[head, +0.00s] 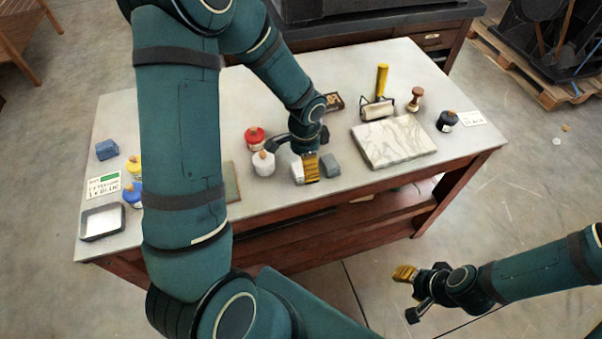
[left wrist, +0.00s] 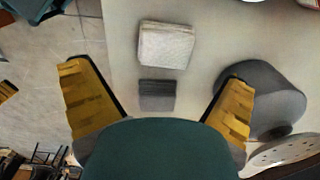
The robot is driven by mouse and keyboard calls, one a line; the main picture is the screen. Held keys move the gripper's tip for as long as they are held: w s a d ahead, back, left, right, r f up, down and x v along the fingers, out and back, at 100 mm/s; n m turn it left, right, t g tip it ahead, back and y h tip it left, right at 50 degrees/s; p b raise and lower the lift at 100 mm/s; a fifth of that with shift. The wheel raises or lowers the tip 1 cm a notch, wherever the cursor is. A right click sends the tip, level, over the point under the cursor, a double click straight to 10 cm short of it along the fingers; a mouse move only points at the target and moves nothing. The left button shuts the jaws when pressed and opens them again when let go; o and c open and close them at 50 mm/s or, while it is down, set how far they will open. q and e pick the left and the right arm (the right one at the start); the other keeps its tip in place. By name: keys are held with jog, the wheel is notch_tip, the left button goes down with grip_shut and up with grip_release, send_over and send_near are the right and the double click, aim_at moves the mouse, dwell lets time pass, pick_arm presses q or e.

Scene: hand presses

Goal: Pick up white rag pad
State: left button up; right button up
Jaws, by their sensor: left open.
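The white rag pad (head: 297,172) lies on the table near its front edge, partly behind my left gripper (head: 307,162). In the left wrist view the white rag pad (left wrist: 166,45) is a pale square lying beyond the fingertips. A grey pad (head: 330,166) lies just to its right; in the left wrist view this grey pad (left wrist: 157,95) is between the fingers in the picture. My left gripper is open above the table, with nothing held; its far finger is hidden in the head view. My right gripper (head: 405,276) is off the table at lower right.
A white jar (head: 263,165) and a red jar (head: 254,138) stand close left of the pads. A marble slab (head: 393,142), roller (head: 377,108) and black jar (head: 446,121) are to the right. A tray (head: 103,222) lies at far left. The right front table top is bare.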

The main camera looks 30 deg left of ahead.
aim_at(301, 169)
pick_arm(q)
jog(key=f, duration=0.2)
jog(key=a+f+b, duration=0.1)
jog(key=f, duration=0.1)
jog(key=shift+s+f, duration=0.15)
jog(key=shift+f, duration=0.55)
jog(key=shift+r, duration=0.1)
jog(key=c, duration=1.2)
